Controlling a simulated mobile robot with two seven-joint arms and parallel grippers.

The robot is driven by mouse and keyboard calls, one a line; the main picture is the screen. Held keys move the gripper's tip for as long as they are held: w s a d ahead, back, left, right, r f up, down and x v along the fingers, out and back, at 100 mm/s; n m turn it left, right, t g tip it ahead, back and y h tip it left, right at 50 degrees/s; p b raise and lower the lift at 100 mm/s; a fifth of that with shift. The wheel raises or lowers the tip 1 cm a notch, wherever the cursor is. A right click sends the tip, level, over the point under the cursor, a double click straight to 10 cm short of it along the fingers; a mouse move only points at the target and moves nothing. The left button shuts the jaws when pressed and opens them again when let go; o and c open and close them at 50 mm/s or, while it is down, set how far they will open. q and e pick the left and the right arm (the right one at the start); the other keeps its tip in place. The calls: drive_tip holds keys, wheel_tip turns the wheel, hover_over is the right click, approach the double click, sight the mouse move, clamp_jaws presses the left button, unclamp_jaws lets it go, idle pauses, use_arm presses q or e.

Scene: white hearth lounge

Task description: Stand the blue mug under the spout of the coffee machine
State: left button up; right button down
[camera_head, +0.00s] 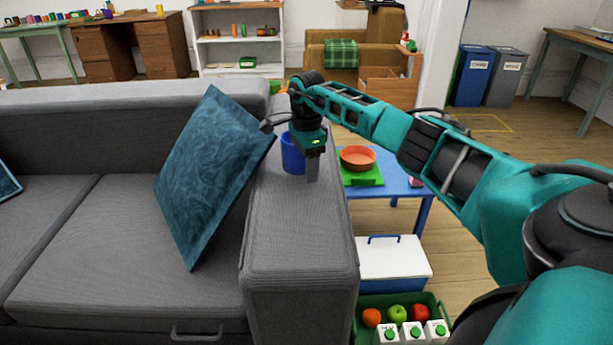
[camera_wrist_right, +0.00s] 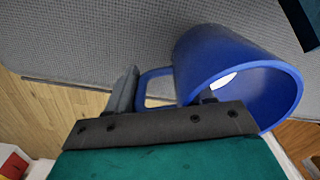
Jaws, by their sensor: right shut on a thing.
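The blue mug (camera_head: 291,157) is at the far part of the grey sofa arm in the head view, partly behind my right gripper (camera_head: 311,168). In the right wrist view the mug (camera_wrist_right: 205,55) is large, its open mouth toward the lower right and its handle toward the left. The right gripper (camera_wrist_right: 165,95) is shut on the mug near its handle; the exact contact is partly hidden by the gripper body. I cannot tell whether the mug touches the sofa arm. I cannot make out a coffee machine or spout. My left gripper is out of view.
A blue pillow (camera_head: 210,175) leans close left of the mug on the sofa (camera_head: 90,245). Right of the sofa arm (camera_head: 300,235) are a blue table (camera_head: 400,186) with an orange bowl (camera_head: 358,158), a cooler (camera_head: 392,262) and a green crate (camera_head: 436,304) of fruit and cartons.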

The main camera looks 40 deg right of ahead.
drive_tip(key=shift+f+b, duration=0.3)
drive_tip(key=shift+f, duration=1.1)
drive_tip(key=shift+c, duration=2.2)
unclamp_jaws()
drive_tip(key=shift+r, duration=0.1)
